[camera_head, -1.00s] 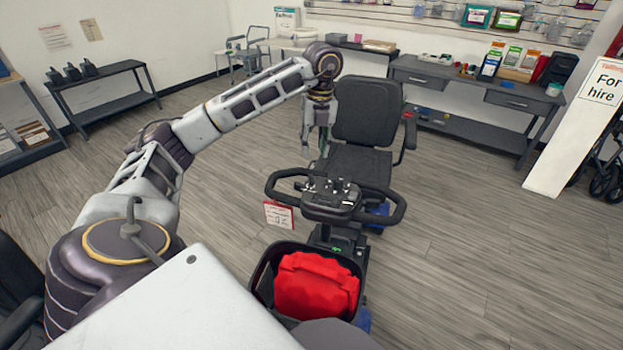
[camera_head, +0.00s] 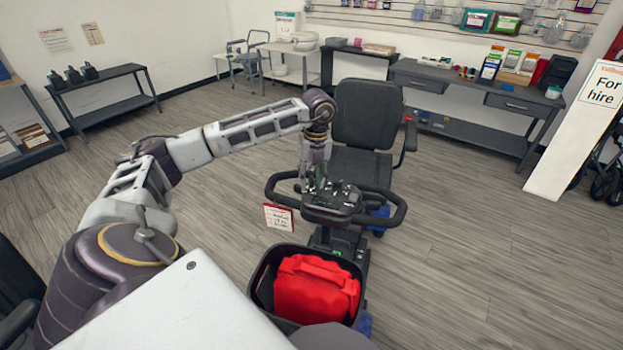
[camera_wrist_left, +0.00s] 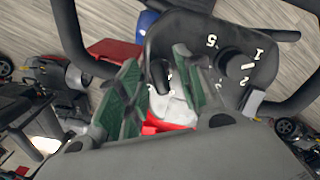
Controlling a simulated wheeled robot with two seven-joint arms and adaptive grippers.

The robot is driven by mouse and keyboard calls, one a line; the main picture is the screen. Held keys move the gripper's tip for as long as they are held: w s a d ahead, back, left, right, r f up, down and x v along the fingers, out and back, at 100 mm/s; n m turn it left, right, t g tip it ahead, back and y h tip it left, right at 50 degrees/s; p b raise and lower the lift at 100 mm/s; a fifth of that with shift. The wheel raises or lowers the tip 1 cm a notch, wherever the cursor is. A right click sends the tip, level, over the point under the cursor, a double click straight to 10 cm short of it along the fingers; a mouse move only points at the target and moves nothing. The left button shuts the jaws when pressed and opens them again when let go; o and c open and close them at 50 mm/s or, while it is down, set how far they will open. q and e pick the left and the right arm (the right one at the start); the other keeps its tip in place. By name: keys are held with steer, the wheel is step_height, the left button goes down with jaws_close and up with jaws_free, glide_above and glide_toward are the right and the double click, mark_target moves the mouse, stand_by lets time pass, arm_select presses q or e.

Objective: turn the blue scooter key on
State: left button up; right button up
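The scooter (camera_head: 334,204) with blue body parts stands ahead, its dark control console between looped handlebars. My left gripper (camera_head: 313,186) points down over the left part of the console. In the left wrist view my left gripper (camera_wrist_left: 157,66) is open, its two green-padded fingers apart. A small dark upright piece (camera_wrist_left: 161,76), possibly the key, shows between the fingers; I cannot tell whether they touch it. A numbered speed dial (camera_wrist_left: 237,66) sits right of the fingers on the console. The key cannot be made out in the head view. My right gripper is not in view.
A basket (camera_head: 262,285) holding a red bag (camera_head: 315,288) is on the scooter's near side. A red and white tag (camera_head: 279,217) hangs by the left handlebar. The seat (camera_head: 366,115) stands behind the console.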

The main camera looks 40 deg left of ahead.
arm_select(q)
steer(key=shift+f, duration=0.15)
jaws_close()
